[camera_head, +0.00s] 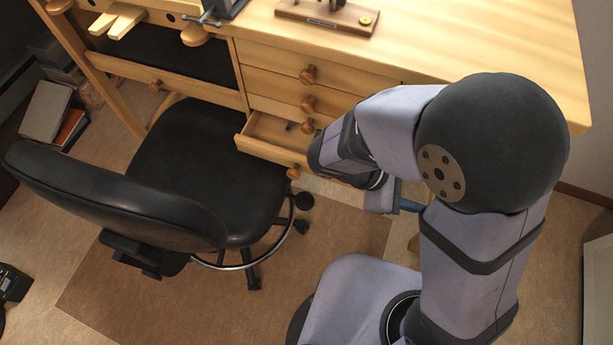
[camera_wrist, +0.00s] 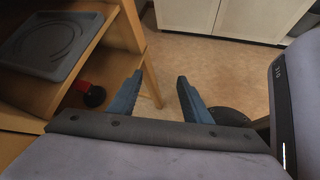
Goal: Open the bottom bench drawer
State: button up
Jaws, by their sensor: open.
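The wooden bench (camera_head: 440,45) has a stack of drawers with round knobs. The lowest drawer that shows (camera_head: 268,151) stands pulled out, with part of its inside in view and its knob (camera_head: 293,172) low on the front. My arm covers its right side. The drawers above it (camera_head: 275,88) look shut. My gripper shows in the wrist view (camera_wrist: 160,76), with its two blue fingers apart and nothing between them. In the head view my arm hides most of it, with a bit of blue beside the wrist. The drawer knob is not between the fingers.
A black swivel chair (camera_head: 205,165) stands close to the left of the open drawer. The wrist view shows a wooden shelf with a grey tray (camera_wrist: 50,45), a red and black object (camera_wrist: 92,94) and a white cabinet (camera_wrist: 230,18). Floor between them is clear.

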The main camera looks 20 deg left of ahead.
jog(key=s+d+f+m+g+y, duration=0.3)
jog(key=s+d+m+g, duration=0.15)
jog(key=m, duration=0.35)
jog(key=n+t+y+b, duration=0.7)
jog(key=n+t+b, duration=1.05)
jog(key=n, duration=0.75)
send_near(292, 176)
jog(key=t+p, duration=0.1)
jog(key=shift+w+f+b, duration=0.15)
jog(key=shift+w+b, duration=0.05)
jog(key=shift+w, duration=1.1)
jog(key=shift+w+f+b, duration=0.15)
jog(key=shift+w, duration=1.15)
jog(key=shift+w+f+b, duration=0.2)
jog(key=shift+w, duration=1.15)
